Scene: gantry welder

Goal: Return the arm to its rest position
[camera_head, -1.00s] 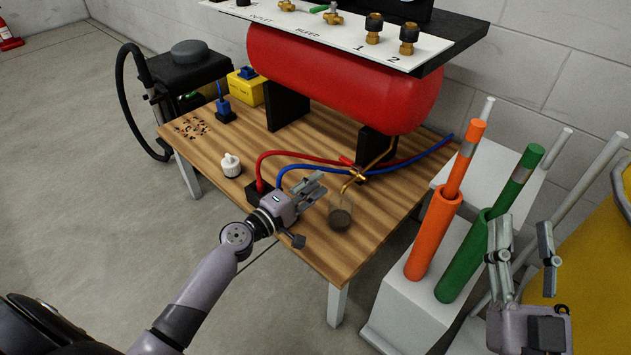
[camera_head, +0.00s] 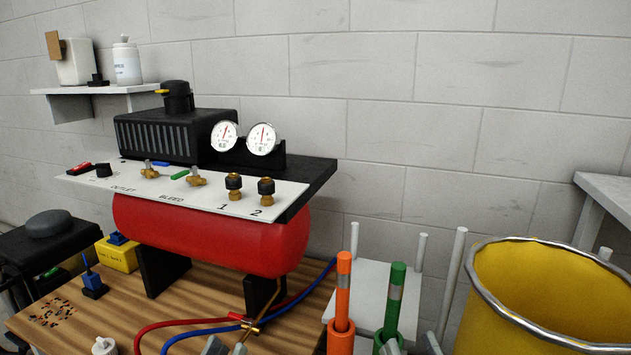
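Only the grey fingertips of my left gripper (camera_head: 226,347) show at the bottom edge, over the front of the wooden table (camera_head: 205,290). The rest of that gripper and its arm is below the picture, and I cannot tell how wide it is. The fingertips of my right gripper (camera_head: 412,345) show at the bottom edge, by the green tube (camera_head: 392,300). They stand apart with nothing seen between them. The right arm is out of view.
The red tank (camera_head: 210,235) stands on the table under a white valve panel (camera_head: 185,191) with two gauges (camera_head: 243,138). Red and blue hoses (camera_head: 180,325) cross the table. An orange tube (camera_head: 343,285) and a yellow barrel (camera_head: 545,300) stand on the right. A shelf (camera_head: 95,90) hangs at upper left.

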